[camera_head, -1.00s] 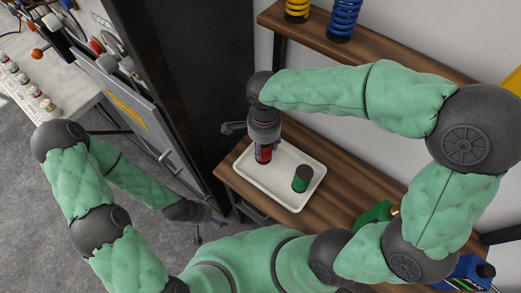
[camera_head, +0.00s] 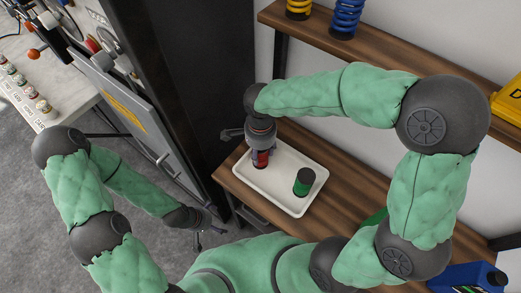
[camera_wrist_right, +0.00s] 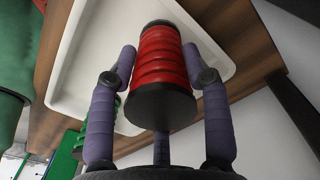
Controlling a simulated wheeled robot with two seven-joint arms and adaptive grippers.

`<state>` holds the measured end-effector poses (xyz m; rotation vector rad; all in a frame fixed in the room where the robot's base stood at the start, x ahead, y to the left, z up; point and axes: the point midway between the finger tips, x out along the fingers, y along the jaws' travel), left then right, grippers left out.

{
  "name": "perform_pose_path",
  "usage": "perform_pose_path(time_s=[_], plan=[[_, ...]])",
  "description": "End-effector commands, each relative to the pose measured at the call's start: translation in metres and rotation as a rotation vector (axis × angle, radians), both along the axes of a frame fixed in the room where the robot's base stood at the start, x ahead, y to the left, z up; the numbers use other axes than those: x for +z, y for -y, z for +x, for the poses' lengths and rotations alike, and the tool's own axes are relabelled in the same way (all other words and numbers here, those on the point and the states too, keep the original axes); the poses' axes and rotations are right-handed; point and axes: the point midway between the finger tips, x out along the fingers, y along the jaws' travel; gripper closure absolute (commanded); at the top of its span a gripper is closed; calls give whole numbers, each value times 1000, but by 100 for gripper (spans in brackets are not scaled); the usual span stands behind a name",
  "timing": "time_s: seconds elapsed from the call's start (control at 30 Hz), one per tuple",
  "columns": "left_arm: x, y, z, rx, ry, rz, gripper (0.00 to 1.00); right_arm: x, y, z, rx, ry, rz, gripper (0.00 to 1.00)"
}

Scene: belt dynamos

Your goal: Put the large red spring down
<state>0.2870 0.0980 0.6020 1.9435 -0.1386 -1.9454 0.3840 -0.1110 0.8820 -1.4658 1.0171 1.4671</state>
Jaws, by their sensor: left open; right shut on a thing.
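The large red spring (camera_head: 261,160), with dark end caps, is held upright or nearly so by my right gripper (camera_wrist_right: 160,62). It is over the far left part of a white tray (camera_head: 272,196). In the right wrist view the fingers close on both sides of the red spring (camera_wrist_right: 163,58). I cannot tell whether its lower end touches the tray. My left gripper (camera_head: 208,236) is open and empty, low beside the bench and away from the tray.
A green spring with dark caps (camera_head: 304,182) stands in the tray's right part. The wooden bench (camera_head: 345,190) holds the tray. A shelf above (camera_head: 390,55) carries a yellow spring (camera_head: 298,8) and a blue spring (camera_head: 345,18). A dark cabinet (camera_head: 170,80) stands to the left.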

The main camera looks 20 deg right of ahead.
Motion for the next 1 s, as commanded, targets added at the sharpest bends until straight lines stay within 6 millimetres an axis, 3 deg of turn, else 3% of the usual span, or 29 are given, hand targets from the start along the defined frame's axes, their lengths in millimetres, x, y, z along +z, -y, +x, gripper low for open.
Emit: perform_pose_path(time_s=[0.07, 0.1, 0.17, 0.6, 0.77, 1.0], plan=[[-3, 0, 0, 0, 0, 0, 0, -3, 0, 0, 0, 1, 0, 97], [-2, 0, 0, 0, 0, 0, 0, -3, 0, 0, 0, 0, 0, 40], [-2, 0, 0, 0, 0, 0, 0, -2, 0, 0, 0, 0, 0, 28], [3, 0, 0, 0, 0, 0, 0, 3, 0, 0, 0, 0, 0, 28], [13, 0, 0, 0, 0, 0, 0, 28, 0, 0, 0, 2, 1, 28], [31, 0, 0, 0, 0, 0, 0, 78, 0, 0, -1, 2, 1, 28]])
